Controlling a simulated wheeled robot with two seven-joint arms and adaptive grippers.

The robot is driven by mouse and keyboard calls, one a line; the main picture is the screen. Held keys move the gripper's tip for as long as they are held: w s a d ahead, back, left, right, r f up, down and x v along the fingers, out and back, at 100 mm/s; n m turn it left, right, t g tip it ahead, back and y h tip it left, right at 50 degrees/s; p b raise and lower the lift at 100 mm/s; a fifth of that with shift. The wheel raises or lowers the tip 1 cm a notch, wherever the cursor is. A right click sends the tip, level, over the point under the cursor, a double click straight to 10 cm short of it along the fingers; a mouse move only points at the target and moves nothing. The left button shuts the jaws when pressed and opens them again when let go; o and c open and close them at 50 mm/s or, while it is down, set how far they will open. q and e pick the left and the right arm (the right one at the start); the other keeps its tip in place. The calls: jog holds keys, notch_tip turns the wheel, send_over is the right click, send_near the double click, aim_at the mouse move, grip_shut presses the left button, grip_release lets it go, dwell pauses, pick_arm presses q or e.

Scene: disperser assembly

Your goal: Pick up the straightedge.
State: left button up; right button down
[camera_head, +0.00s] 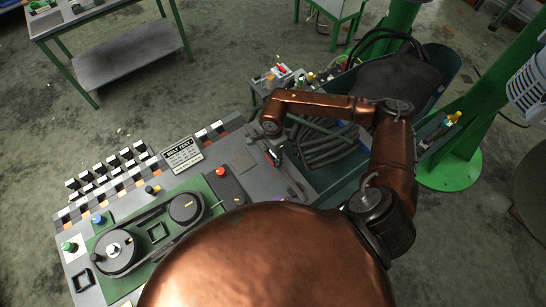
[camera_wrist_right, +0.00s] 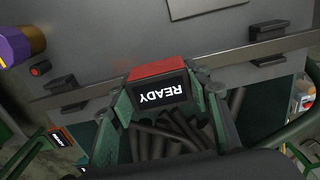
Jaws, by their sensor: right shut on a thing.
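The straightedge (camera_wrist_right: 90,93) is a long thin grey metal strip that runs slantwise across the right wrist view, along the edge of the grey worktop. My right gripper (camera_wrist_right: 165,92) has its two green fingers on either side of a red-topped black block marked READY, and is shut on the straightedge at its middle. The block hides that part of the strip. In the head view my right gripper (camera_head: 274,154) is small and partly hidden under the copper forearm, at the right edge of the worktop. I cannot make out the straightedge clearly there. My left gripper is not in view.
The worktop (camera_head: 232,150) carries a green belt-drive panel (camera_head: 150,240), a red button box (camera_head: 222,178) and rows of small blocks (camera_head: 105,168). A bin of dark hoses (camera_head: 325,150) adjoins its right side. A green post (camera_head: 455,150) stands farther right.

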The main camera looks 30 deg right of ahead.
jog(key=shift+r, duration=0.15)
jog(key=shift+r+b, duration=0.4)
jog(key=shift+r, duration=0.15)
jog(key=a+r+b, duration=0.4)
jog(key=a+r, duration=0.7)
jog(key=a, duration=0.3)
jog(key=shift+w+r+b, duration=0.35)
jog(key=shift+w, duration=0.1)
jog(key=shift+f, duration=0.1)
